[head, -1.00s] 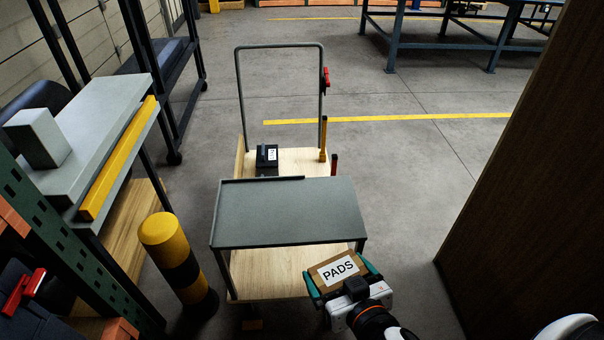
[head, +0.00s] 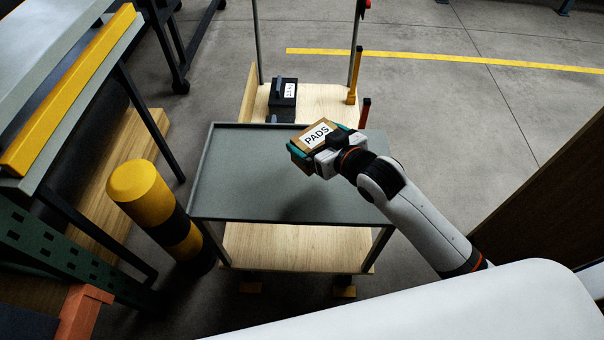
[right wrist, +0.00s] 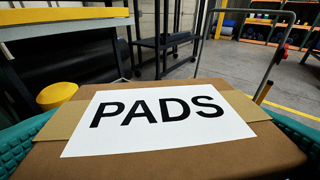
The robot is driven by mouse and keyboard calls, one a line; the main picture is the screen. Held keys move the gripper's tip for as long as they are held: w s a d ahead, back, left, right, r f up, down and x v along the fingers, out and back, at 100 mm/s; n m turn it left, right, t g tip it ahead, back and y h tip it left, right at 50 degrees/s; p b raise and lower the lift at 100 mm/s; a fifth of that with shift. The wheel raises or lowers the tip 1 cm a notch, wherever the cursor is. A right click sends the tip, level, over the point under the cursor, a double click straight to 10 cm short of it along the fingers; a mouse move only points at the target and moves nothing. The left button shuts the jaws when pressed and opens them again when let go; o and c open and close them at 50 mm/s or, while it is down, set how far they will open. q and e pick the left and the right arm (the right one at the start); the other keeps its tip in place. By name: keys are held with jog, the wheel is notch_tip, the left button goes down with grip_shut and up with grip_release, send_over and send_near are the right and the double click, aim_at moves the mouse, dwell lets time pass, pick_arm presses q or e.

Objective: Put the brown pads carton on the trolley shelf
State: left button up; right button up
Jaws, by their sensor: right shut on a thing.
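The brown pads carton (head: 321,127) has a white label reading PADS. My right gripper (head: 318,143) is shut on it and holds it over the far right part of the trolley's grey upper shelf (head: 240,185). A shadow lies on the shelf below, and the carton looks raised above the surface. The carton (right wrist: 160,150) fills the lower part of the right wrist view, with teal fingers on both sides. The shelf's visible surface is bare. My left gripper is not in view.
A dark weight-like block (head: 283,94) sits on the trolley's wooden deck (head: 325,100) behind the shelf. A yellow and black bollard (head: 150,200) stands close left of the trolley. A brown panel (head: 560,200) stands at right.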

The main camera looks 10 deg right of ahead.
notch_tip(320, 180, down, 5)
jog(key=shift+d+r, duration=0.1)
jog(key=shift+f+b, duration=0.45)
jog(key=shift+f, duration=1.7)
jog(key=o, duration=0.7)
jog(key=v, duration=1.2)
jog(key=shift+p, duration=0.3)
